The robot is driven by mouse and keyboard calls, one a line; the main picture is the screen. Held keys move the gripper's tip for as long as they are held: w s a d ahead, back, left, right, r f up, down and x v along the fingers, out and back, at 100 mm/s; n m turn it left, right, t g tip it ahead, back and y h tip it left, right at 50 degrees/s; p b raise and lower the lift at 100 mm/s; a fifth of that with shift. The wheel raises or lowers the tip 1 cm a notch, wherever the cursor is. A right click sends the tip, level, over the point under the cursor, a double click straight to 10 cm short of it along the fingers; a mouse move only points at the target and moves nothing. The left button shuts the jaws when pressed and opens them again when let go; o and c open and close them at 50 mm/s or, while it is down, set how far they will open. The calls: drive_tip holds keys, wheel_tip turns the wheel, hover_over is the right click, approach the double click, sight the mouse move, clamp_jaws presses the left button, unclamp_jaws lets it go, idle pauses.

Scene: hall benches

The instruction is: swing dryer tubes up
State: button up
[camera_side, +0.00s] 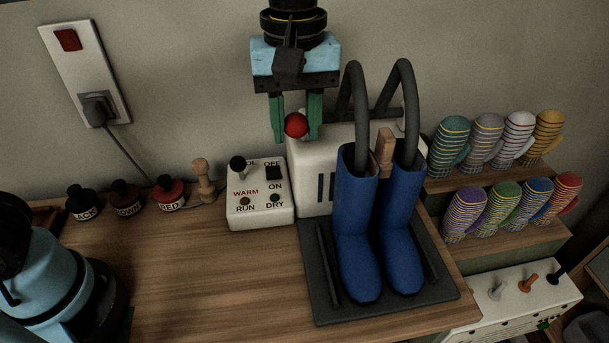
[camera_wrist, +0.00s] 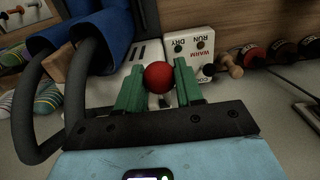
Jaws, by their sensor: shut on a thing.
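Two dark grey dryer tubes (camera_side: 405,90) arch up from behind the white dryer box (camera_side: 312,175) and bend down into the tops of two blue boots (camera_side: 357,225). The boots stand upright side by side on a dark tray (camera_side: 322,300). My gripper (camera_side: 296,122) is at the box's upper left, its green fingers shut on a red ball knob (camera_side: 297,125). The knob also shows between the fingers in the wrist view (camera_wrist: 158,77). What the knob is fixed to is mostly hidden. The tubes show at the left of the wrist view (camera_wrist: 35,110).
A wooden block (camera_side: 385,150) sits between the boot tops. A white control box (camera_side: 260,195) with a black lever and switch stands left of the dryer. Polish jars (camera_side: 170,193) and a brush line the wall. Striped mittens (camera_side: 452,140) fill racks at right.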

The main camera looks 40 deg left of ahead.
drive_tip(key=shift+w+r, duration=0.1)
drive_tip(key=shift+w+a+r, duration=0.2)
drive_tip(key=shift+a+r, duration=0.05)
drive_tip(key=shift+r, duration=0.2)
drive_tip(key=shift+w+a+r, duration=0.2)
drive_tip(key=shift+a+r, duration=0.05)
drive_tip(key=shift+r, duration=0.15)
drive_tip(key=shift+w+a+r, duration=0.6)
drive_tip(key=shift+w+r, duration=0.05)
drive_tip(key=shift+r, duration=0.1)
drive_tip(key=shift+w+a+r, duration=0.6)
drive_tip(key=shift+w+a, duration=0.05)
drive_tip(key=shift+a, duration=0.05)
idle(0.4)
